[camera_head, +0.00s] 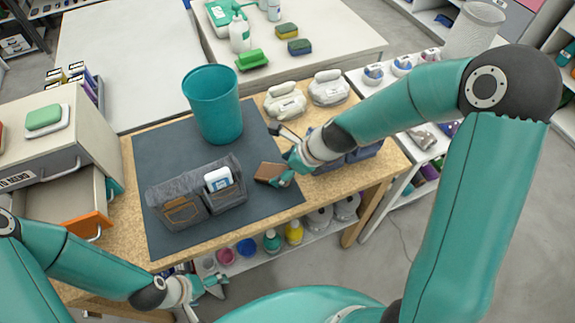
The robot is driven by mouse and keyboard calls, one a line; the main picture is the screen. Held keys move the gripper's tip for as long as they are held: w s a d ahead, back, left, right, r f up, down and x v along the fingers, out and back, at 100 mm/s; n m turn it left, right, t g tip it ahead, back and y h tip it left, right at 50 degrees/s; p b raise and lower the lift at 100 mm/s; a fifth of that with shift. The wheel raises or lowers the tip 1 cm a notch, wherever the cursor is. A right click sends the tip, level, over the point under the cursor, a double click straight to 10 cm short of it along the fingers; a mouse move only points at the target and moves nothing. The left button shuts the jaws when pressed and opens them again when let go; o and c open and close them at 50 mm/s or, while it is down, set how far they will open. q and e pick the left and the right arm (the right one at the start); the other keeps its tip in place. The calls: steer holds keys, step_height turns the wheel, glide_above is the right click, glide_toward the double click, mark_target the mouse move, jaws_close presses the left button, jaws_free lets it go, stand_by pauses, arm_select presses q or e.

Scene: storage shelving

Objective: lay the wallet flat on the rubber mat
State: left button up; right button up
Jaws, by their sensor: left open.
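A brown wallet (268,171) is at the right part of the dark rubber mat (165,155). My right gripper (287,172) reaches in from the right and is shut on the wallet's right end; a teal finger overlaps its lower right corner. The wallet looks tilted, and I cannot tell whether it touches the mat. My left gripper (212,294) is open and empty, low in front of the table's front edge.
A grey felt caddy (228,193) on the mat holds a brown item (180,211) and a white item (218,179). A teal bin (213,105) stands at the mat's back. An open drawer (72,200) is at left.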

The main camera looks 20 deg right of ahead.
steer(key=shift+o, duration=0.9)
steer(key=shift+r, duration=0.15)
